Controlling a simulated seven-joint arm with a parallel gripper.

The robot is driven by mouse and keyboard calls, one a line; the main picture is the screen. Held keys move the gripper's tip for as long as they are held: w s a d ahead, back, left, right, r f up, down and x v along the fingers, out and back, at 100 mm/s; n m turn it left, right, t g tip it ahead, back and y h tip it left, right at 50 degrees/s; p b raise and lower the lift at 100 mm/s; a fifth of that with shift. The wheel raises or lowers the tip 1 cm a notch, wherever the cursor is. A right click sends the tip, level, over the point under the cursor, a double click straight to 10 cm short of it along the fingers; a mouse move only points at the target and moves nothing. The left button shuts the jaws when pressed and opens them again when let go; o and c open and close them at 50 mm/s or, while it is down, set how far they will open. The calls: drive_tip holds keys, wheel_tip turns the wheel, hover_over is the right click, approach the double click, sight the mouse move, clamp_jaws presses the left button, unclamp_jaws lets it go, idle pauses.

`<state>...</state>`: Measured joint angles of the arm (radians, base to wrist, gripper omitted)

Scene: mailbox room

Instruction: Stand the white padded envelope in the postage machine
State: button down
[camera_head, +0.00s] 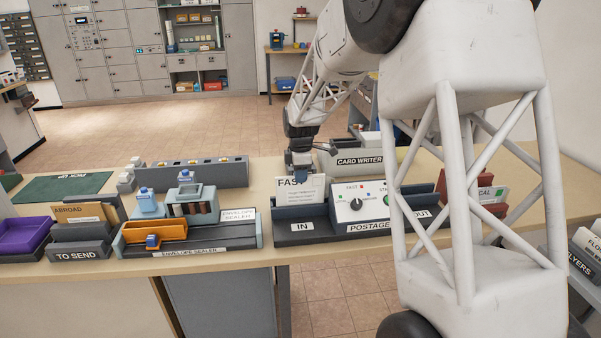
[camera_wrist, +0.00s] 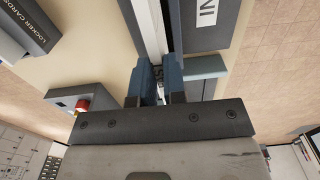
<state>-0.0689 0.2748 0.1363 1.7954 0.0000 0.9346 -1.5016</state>
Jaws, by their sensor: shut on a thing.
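The white padded envelope (camera_head: 308,189), marked FAST, stands upright at the IN end of the postage machine (camera_head: 352,205). Its lower edge is hidden behind the machine's dark front wall, so I cannot tell whether it touches the bottom. My gripper (camera_head: 299,174) points down and is shut on the envelope's top edge. In the wrist view, the blue fingers of my gripper (camera_wrist: 158,87) pinch the envelope (camera_wrist: 150,28), seen as a thin white strip beside the dark wall of the postage machine (camera_wrist: 210,42) with its IN label.
The envelope sealer (camera_head: 190,236) stands to the left, a gap away. The card writer (camera_head: 358,160) is behind the machine. A TO SEND rack (camera_head: 80,240) and purple tray (camera_head: 24,234) are farther left. A locker cards box (camera_wrist: 24,28) shows in the wrist view.

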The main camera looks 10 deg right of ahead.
drive_tip(key=shift+f, duration=0.15)
idle(0.3)
drive_tip(key=shift+f, duration=1.35)
drive_tip(key=c, duration=1.1)
unclamp_jaws()
drive_tip(key=shift+r, duration=0.1)
drive_tip(key=shift+r, duration=3.4)
